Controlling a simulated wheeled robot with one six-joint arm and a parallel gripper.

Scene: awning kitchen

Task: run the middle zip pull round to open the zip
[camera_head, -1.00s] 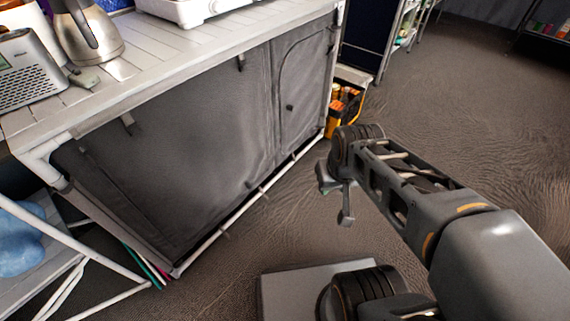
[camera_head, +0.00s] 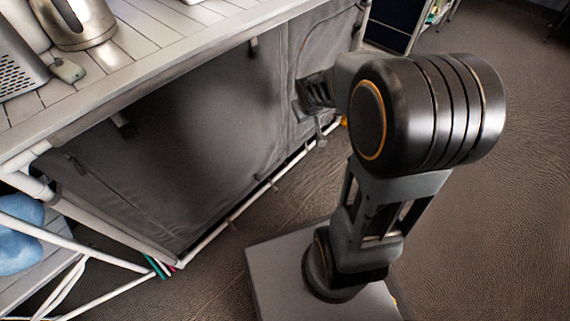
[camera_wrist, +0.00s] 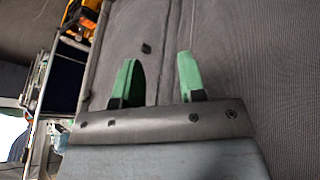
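The cupboard's dark grey fabric front (camera_head: 215,120) hangs below the slatted counter, with a rounded door panel at its right end. The zip pull, a small dark tab (camera_wrist: 146,48), shows in the wrist view on the grey fabric, ahead of my fingertips and between their lines. My gripper (camera_wrist: 158,70) is open, its two green fingers apart and nothing between them. In the head view my gripper (camera_head: 317,110) is in front of the door panel, which my arm partly covers; the pull cannot be made out there. I cannot tell whether the fingers touch the fabric.
A white pole frame (camera_head: 250,198) runs along the cupboard's bottom edge. A kettle (camera_head: 78,22) stands on the slatted counter (camera_head: 130,60). In the wrist view, an orange and black item (camera_wrist: 80,18) and shelving lie at the left. Open floor lies to the right.

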